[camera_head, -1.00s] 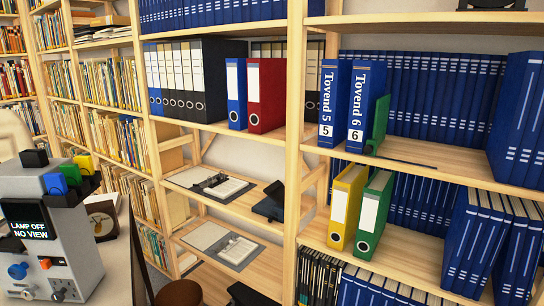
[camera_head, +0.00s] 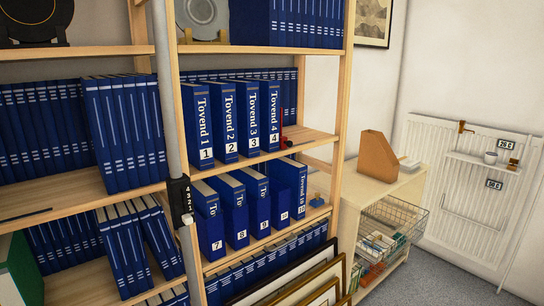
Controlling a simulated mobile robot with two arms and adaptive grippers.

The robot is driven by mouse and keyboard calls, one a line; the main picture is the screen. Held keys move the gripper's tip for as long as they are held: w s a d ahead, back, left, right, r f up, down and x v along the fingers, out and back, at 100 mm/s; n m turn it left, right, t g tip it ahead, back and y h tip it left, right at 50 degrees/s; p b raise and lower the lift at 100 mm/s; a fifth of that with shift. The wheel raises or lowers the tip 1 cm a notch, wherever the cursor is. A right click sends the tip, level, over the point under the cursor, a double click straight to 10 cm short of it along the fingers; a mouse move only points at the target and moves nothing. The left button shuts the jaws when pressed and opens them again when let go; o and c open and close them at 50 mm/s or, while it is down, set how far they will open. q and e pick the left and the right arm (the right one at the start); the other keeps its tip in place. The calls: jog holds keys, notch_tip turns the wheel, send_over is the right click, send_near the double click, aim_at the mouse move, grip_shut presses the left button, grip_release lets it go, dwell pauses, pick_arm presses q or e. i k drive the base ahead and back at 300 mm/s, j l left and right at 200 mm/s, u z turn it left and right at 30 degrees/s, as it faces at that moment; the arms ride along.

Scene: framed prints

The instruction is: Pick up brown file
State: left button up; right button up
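A brown file (camera_head: 378,155), an upright magazine file with a slanted top, stands on top of a low light-wood cabinet (camera_head: 376,192) right of the tall shelves. Its sides show clearly and nothing covers it. Neither of my grippers is in view.
Tall shelves (camera_head: 324,142) hold blue Tovend binders (camera_head: 225,120). A grey pole with a black numbered box (camera_head: 180,200) stands before them. A wire basket (camera_head: 394,226) hangs on the cabinet front. Framed prints (camera_head: 300,282) lean below. A white radiator (camera_head: 470,190) is on the right wall.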

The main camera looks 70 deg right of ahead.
aim_at(376, 160)
jog(key=z, duration=3.05)
jog(key=i+l+z, duration=0.35)
jog(key=i, duration=0.4)
jog(key=i+l, duration=0.15)
jog(key=i, duration=0.35)
jog(key=i+l, duration=0.15)
jog(key=i, duration=0.35)
jog(key=i+l, duration=0.15)
jog(key=i, duration=0.35)
jog(key=i+l, duration=0.15)
jog(key=i, duration=0.35)
